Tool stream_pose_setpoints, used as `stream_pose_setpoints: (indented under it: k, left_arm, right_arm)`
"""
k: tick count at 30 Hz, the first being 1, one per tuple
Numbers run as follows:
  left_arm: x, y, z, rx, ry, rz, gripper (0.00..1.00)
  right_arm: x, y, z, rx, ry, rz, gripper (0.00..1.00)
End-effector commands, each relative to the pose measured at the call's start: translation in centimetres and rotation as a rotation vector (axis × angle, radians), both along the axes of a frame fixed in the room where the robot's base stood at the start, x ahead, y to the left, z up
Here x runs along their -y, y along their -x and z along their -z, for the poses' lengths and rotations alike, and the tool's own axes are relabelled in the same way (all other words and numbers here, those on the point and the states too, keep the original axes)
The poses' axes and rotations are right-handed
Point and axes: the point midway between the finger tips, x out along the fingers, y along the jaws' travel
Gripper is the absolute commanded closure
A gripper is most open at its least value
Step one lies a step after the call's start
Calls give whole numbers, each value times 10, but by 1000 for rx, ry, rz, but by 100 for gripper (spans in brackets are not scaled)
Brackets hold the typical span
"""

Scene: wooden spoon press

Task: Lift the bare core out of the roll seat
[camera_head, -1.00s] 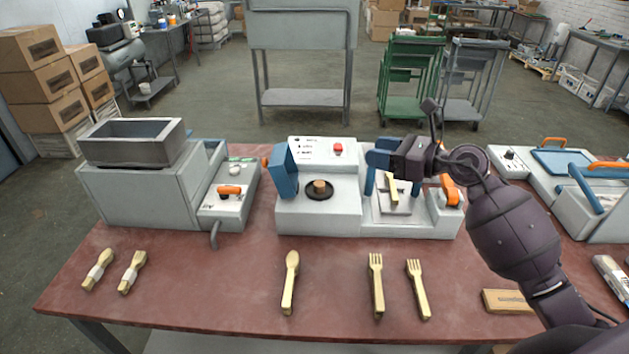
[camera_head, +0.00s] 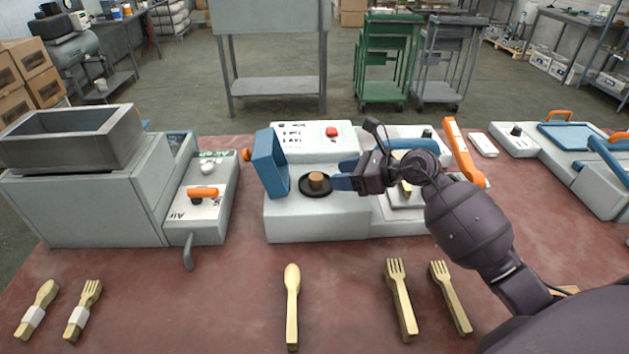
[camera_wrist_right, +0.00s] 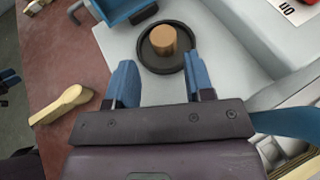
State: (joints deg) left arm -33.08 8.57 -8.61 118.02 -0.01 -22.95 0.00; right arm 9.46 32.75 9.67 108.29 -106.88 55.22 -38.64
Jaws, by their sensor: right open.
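The bare core (camera_head: 316,180) is a short brown cylinder standing upright in the roll seat (camera_head: 305,189), a round black dish on the white machine. The core (camera_wrist_right: 163,40) and the black seat (camera_wrist_right: 148,62) also show at the top middle of the right wrist view. My right gripper (camera_head: 343,176) is open and empty, just right of the core in the head view. In the wrist view its two blue fingers (camera_wrist_right: 162,85) are spread, and the core lies ahead of the gap between them, apart from both. My left gripper is not in view.
A blue bracket (camera_head: 270,163) stands left of the seat, and an orange lever (camera_head: 461,152) rises behind my right arm. A wooden spoon (camera_head: 292,300) and several forks lie along the table's front. The red tabletop between them is clear.

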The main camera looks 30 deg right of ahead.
Motion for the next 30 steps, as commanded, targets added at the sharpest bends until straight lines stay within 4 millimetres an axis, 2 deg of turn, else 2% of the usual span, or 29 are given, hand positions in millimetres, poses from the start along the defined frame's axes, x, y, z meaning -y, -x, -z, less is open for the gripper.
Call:
stream_pose_setpoints:
  k: [8, 18, 28, 29, 30]
  left_arm:
    - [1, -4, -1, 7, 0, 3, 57]
    - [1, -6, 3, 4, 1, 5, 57]
    - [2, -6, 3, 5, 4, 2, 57]
    - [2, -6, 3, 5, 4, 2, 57]
    - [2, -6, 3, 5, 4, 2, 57]
  right_arm:
    - [-11, -15, 8, -1, -1, 1, 52]
    - [-33, -47, 25, -2, -2, -1, 52]
    - [-37, -51, 27, -2, 1, 0, 52]
    - [-37, -51, 27, -2, 1, 0, 53]
    - [-37, -51, 27, -2, 1, 0, 60]
